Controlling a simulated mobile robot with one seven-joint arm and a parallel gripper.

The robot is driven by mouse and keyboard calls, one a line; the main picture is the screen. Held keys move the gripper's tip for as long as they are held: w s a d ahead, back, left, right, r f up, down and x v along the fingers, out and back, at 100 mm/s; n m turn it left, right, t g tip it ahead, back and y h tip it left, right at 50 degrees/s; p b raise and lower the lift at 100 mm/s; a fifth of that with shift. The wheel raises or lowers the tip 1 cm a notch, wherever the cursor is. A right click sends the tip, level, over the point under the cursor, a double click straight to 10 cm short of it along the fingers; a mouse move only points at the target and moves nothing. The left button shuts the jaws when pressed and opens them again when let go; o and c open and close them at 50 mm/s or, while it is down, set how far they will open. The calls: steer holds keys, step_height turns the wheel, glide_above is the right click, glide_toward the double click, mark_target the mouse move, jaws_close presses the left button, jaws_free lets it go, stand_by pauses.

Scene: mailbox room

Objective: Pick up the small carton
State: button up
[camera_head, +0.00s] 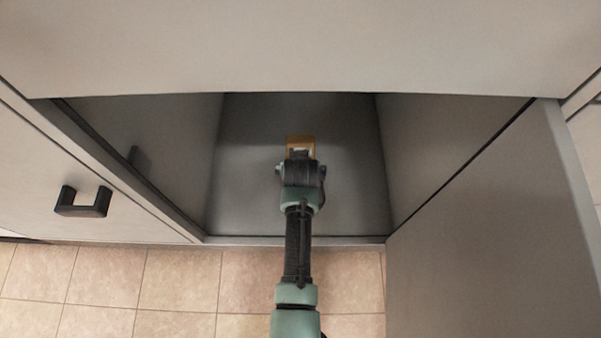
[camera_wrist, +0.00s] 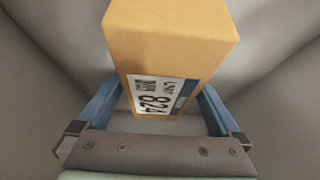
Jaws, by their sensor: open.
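In the head view only the top part of the carton (camera_head: 300,139) shows beyond my gripper (camera_head: 301,160); the rest is hidden behind my wrist. The carton is on the floor of an open grey compartment (camera_head: 250,205). My gripper is open, and I cannot tell whether either finger touches the carton.
Grey walls (camera_head: 425,150) enclose the compartment on both sides, and a panel overhangs it (camera_head: 300,45). An open door (camera_head: 490,240) stands at the right. A closed door with a black handle (camera_head: 83,202) is at the left. Tiled floor (camera_head: 180,280) lies in front.

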steer(key=c, duration=1.3)
steer(key=shift+c, duration=1.1)
steer(key=shift+r, duration=0.1)
